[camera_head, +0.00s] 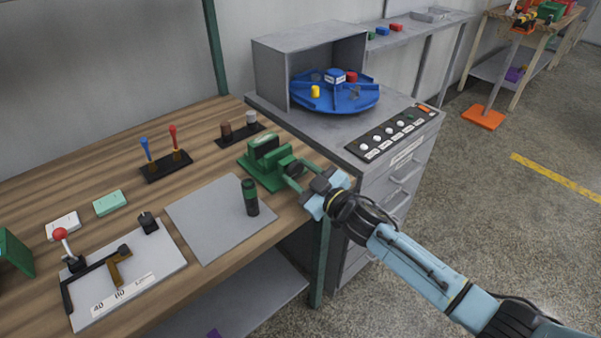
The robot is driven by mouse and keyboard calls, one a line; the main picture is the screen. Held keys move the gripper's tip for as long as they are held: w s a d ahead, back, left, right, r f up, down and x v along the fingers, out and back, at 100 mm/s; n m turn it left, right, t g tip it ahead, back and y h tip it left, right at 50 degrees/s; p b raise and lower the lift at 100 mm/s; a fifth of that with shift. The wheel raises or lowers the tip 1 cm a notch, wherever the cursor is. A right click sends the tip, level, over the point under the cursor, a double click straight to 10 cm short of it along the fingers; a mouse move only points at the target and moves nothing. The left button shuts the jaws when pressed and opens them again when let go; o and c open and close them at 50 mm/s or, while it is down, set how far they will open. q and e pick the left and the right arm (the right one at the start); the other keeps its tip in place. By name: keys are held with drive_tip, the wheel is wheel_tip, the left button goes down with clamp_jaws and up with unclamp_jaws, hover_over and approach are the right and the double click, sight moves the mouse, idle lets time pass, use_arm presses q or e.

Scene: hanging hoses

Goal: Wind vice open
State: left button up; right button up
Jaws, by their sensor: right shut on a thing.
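The green vice (262,163) is on the wooden workbench near its right end. Its screw and handle face right, toward my right gripper. My right gripper (306,184) reaches in from the right and is shut on the vice handle (292,171). The gripper partly hides the handle. How far apart the vice jaws are is hard to tell at this size. My left gripper does not show.
A grey mat (205,225) with a dark green cylinder (250,197) lies in front of the vice. A grey cabinet (385,180) with a blue turntable (335,97) and a button panel (392,130) stands behind the gripper. Red and blue levers (166,167) stand left.

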drive_tip(key=o, duration=1)
drive_tip(key=shift+s+d, duration=0.1)
drive_tip(key=shift+s+d, duration=0.2)
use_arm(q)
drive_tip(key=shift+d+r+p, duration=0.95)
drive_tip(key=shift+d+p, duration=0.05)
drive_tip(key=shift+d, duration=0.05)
use_arm(e)
drive_tip(key=shift+v, duration=6.3)
